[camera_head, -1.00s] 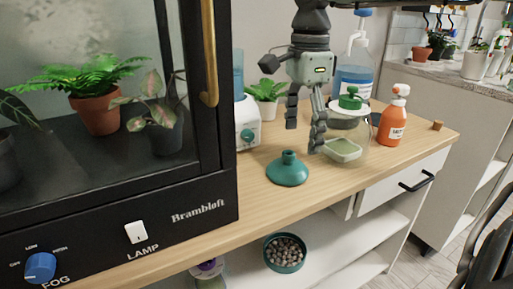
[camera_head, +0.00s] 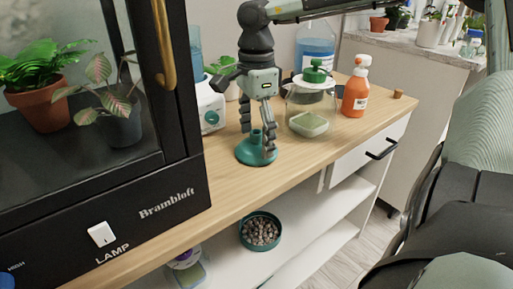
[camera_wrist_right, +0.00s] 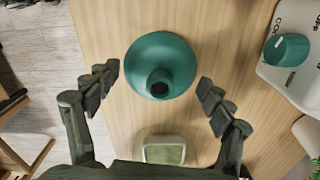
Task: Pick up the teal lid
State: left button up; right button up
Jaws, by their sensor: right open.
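The teal lid (camera_head: 250,152) is a wide cone with a short neck and stands neck up on the wooden counter. In the right wrist view the lid (camera_wrist_right: 150,60) shows from above, with its dark neck opening towards the camera. My right gripper (camera_head: 258,140) is open and points down over the lid. In the head view its fingers partly hide the lid's neck. In the right wrist view the gripper's fingers (camera_wrist_right: 158,88) are spread on either side of the lid, with gaps, and hold nothing. My left gripper is not in view.
The black cabinet (camera_head: 130,215) is at left. Counter in front is clear.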

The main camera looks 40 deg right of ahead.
jog(key=shift+s, duration=0.1)
jog(key=c, duration=1.4)
jog(key=shift+c, duration=0.7)
